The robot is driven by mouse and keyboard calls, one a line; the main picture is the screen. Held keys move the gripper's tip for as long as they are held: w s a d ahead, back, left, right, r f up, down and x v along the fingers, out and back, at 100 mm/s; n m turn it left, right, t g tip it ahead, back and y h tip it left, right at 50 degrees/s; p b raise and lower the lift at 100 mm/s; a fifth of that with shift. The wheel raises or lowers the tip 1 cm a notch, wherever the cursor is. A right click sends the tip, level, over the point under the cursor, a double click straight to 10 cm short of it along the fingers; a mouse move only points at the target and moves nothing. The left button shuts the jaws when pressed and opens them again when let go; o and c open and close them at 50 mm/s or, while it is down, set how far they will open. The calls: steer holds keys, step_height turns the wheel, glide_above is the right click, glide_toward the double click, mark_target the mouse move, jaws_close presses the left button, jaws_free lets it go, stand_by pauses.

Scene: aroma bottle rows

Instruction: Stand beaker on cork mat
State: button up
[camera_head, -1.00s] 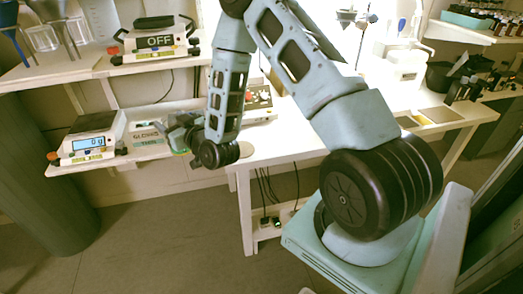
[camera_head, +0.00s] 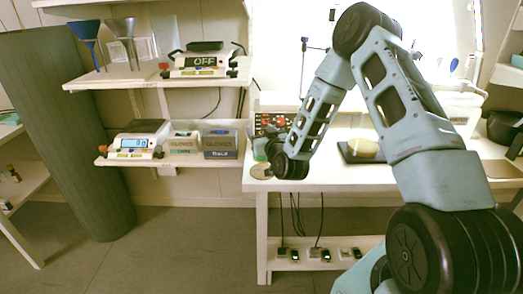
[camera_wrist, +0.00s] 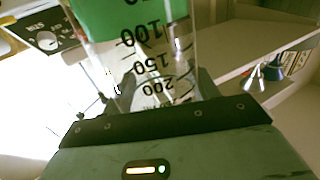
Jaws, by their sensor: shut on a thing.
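The beaker (camera_wrist: 150,45) is clear glass with black volume marks and green liquid, seen close in the wrist view. My gripper (camera_wrist: 155,92) is shut on it. In the head view my gripper (camera_head: 268,147) is at the left end of the white table, and part of the beaker (camera_head: 258,149) shows greenish beside it, mostly hidden by my wrist. A round tan disc that looks like the cork mat (camera_head: 260,172) lies on the table's front left corner, just below my gripper in the picture. I cannot tell the height of the beaker above it.
A dark device with a pale yellow round top (camera_head: 362,148) stands on the table (camera_head: 330,178) to the right. A control box with knobs (camera_head: 270,122) is behind my gripper.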

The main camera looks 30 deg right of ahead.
steer(key=shift+f, duration=2.45)
steer(key=shift+f, duration=0.1)
steer(key=shift+f, duration=0.15)
steer(key=o, duration=1.4)
